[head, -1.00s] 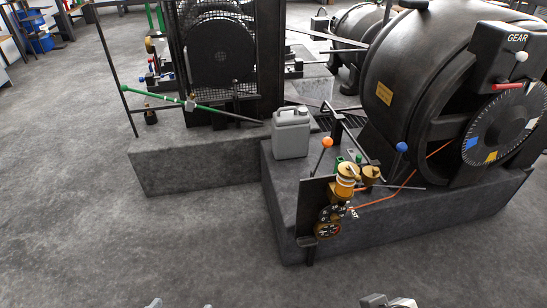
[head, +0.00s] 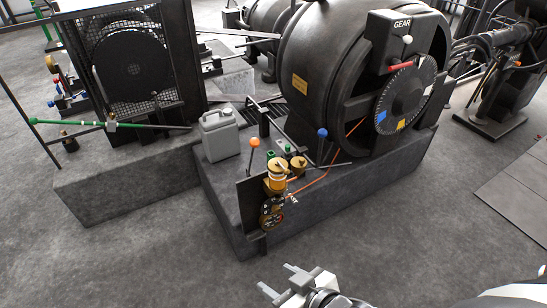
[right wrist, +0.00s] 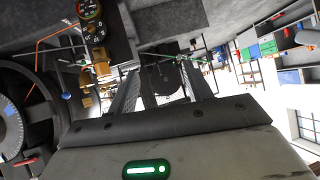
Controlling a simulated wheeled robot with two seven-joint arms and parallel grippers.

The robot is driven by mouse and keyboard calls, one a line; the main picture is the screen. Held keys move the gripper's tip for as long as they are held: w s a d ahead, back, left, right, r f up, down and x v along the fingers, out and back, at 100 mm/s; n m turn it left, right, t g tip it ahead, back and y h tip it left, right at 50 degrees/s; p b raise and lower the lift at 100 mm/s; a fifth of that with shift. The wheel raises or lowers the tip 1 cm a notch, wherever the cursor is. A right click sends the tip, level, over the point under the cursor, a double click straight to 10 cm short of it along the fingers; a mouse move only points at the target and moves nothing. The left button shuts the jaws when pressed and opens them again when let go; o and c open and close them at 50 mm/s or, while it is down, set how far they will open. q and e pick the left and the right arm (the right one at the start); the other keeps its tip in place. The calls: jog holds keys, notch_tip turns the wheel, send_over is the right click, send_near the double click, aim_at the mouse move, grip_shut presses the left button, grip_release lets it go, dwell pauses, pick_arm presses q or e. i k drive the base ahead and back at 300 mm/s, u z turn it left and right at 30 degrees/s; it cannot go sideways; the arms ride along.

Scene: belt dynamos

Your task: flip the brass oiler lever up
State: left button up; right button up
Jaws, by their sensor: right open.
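A brass oiler (head: 276,183) with a pale band stands at the front end of the dark plinth, behind an upright black plate. A second brass pot (head: 298,166) sits just behind it. The lever on the brass is too small to make out. Brass parts also show left of the fingers in the right wrist view (right wrist: 86,102). My right gripper (head: 275,277) is at the bottom of the head view, open and empty, in front of the plinth and apart from the oiler. My left gripper is out of view.
Beside the oiler stand an orange-knobbed lever (head: 254,143), a blue-knobbed lever (head: 322,133) and a gauge panel (head: 271,212). A grey can (head: 220,135) stands behind. The big black dynamo (head: 325,75) has a graduated wheel (head: 405,95). Floor in front is clear.

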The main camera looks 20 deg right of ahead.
aim_at(286, 172)
jog(key=z, duration=1.85)
jog(key=i, duration=0.9)
jog(key=u, duration=1.4)
